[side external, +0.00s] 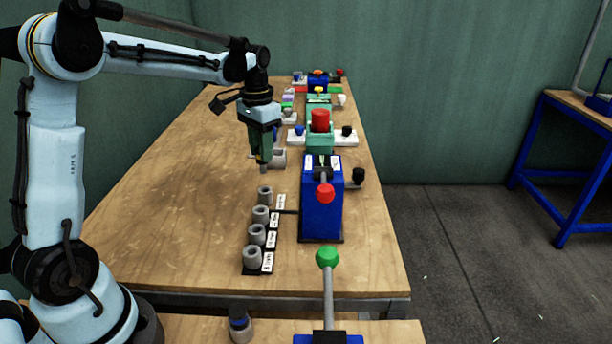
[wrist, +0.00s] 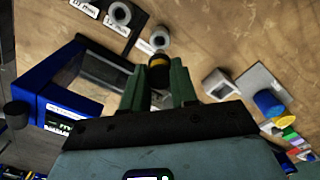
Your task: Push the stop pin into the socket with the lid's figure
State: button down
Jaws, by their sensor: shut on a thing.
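My gripper (side external: 264,160) is shut on the stop pin and points down above the table, beyond the far end of the socket row. In the wrist view the stop pin (wrist: 158,66) sits between the fingertips, dark with an orange-yellow band. Several grey round sockets stand in a row on a dark strip; the far one (side external: 265,193) is closest to the pin, and the near one (side external: 252,257) is farthest. The pin appears apart from the sockets. White labels (side external: 268,262) lie beside them. The blue press (side external: 322,215) stands right of the row; its lid markings are too small to read.
A red-knobbed lever (side external: 325,193) is on the blue press. A grey holed block (wrist: 218,84) stands near my gripper. A green press with a red cylinder (side external: 320,121) is behind. A green-knobbed lever (side external: 328,257) rises in front. The table's left is clear.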

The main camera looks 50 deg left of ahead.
jog(key=s+d+r, duration=0.2)
jog(key=s+d, duration=0.7)
jog(key=shift+s+d+n, duration=0.35)
jog(key=shift+s+n, duration=0.05)
jog(key=shift+f, duration=2.9)
jog(key=shift+f, duration=2)
jog(key=c, duration=0.8)
grip_release()
